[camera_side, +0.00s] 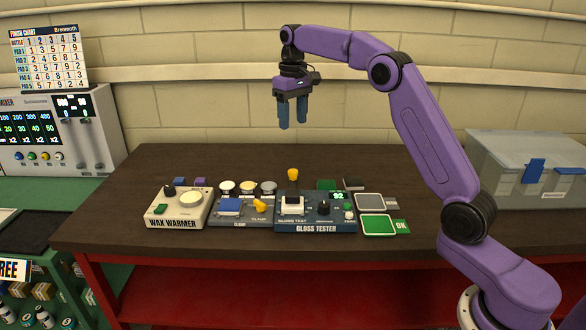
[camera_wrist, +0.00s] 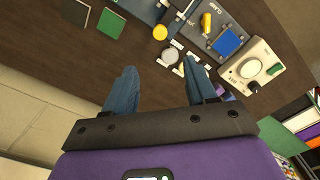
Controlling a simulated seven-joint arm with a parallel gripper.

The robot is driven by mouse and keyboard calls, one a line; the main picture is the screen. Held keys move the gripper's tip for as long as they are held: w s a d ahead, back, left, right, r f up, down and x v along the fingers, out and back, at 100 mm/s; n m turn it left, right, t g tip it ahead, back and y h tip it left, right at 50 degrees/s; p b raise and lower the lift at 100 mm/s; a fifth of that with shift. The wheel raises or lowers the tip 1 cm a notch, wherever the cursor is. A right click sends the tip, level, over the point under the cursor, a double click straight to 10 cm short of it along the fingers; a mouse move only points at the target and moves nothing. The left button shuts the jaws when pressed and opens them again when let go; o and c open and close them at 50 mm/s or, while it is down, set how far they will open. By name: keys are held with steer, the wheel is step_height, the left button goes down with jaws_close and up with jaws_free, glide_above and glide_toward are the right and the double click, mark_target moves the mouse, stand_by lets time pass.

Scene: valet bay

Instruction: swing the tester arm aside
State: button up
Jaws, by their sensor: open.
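The gloss tester (camera_side: 318,226) is a blue-grey box on the dark table, with a dial, a small green display and buttons. Its tester arm (camera_side: 293,190) stands on the left part of the box and carries a yellow knob (camera_side: 293,174). A white block (camera_side: 291,207) shows at its foot. The knob also shows in the wrist view (camera_wrist: 160,33), beyond my fingertips. My gripper (camera_side: 293,127) is open and empty, with blue fingers pointing down, well above and behind the knob. Both fingers (camera_wrist: 163,75) show apart in the wrist view, with nothing between them.
The clamp (camera_side: 240,211) with a blue block and yellow lever, and the wax warmer (camera_side: 178,211), stand left of the tester. Several round pads (camera_side: 248,187) lie behind the clamp.

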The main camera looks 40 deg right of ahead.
mark_target(293, 170)
step_height(293, 170, down, 16)
steer(key=shift+r, duration=0.2)
stand_by(0.4)
jaws_close()
